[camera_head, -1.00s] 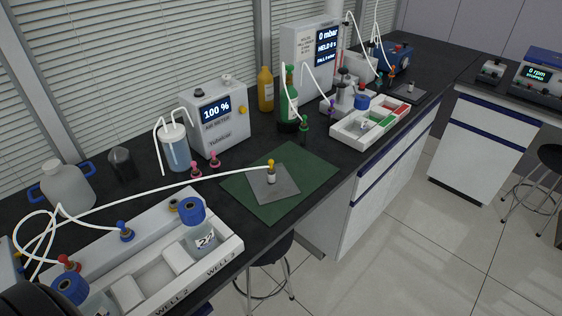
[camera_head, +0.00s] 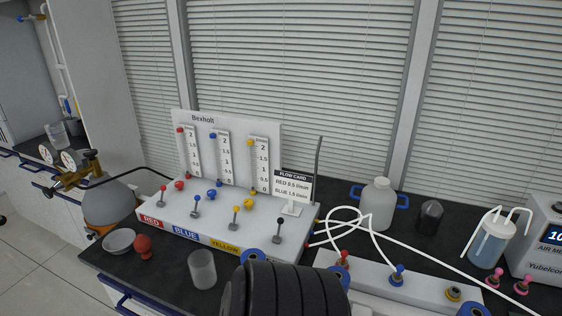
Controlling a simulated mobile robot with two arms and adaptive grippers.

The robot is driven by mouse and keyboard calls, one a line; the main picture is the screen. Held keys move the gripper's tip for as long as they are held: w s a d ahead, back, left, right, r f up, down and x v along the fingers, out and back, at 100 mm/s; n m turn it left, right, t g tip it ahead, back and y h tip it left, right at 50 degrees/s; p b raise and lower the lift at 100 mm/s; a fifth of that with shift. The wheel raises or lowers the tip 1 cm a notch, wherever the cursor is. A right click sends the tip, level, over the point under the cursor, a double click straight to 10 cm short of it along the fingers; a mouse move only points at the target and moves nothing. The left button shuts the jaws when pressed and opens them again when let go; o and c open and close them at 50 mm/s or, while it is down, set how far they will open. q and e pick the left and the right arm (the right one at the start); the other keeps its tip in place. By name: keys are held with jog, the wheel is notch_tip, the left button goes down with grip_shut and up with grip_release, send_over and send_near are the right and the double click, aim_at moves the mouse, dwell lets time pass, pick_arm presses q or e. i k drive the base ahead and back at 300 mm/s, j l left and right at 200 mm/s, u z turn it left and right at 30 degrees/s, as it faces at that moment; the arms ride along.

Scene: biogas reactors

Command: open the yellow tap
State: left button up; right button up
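A white Bexholt flow panel (camera_head: 200,122) stands on the dark bench in front of the blinds, with three upright scales. On its sloped base, above the YELLOW label (camera_head: 225,246), a small lever with a yellow tip (camera_head: 236,212) stands roughly upright. A round yellow knob (camera_head: 249,204) sits just behind it, below the yellow-topped scale (camera_head: 259,165). I cannot tell from the picture which of these is the tap, or whether it is open. Neither gripper is in view. A black ribbed part of mine fills the bottom centre, in front of the panel.
Red (camera_head: 163,190) and blue (camera_head: 196,200) levers stand left of the yellow one, a black lever (camera_head: 280,224) right. A clear beaker (camera_head: 203,270), a red bulb (camera_head: 143,246) and a white dish (camera_head: 119,241) stand in front.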

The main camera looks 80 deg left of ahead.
aim_at(237, 208)
jog(key=u, duration=3.05)
jog(key=j+z, duration=1)
jog(key=j, duration=0.15)
jog(key=k+j+z, duration=0.2)
jog(key=j+z, duration=0.25)
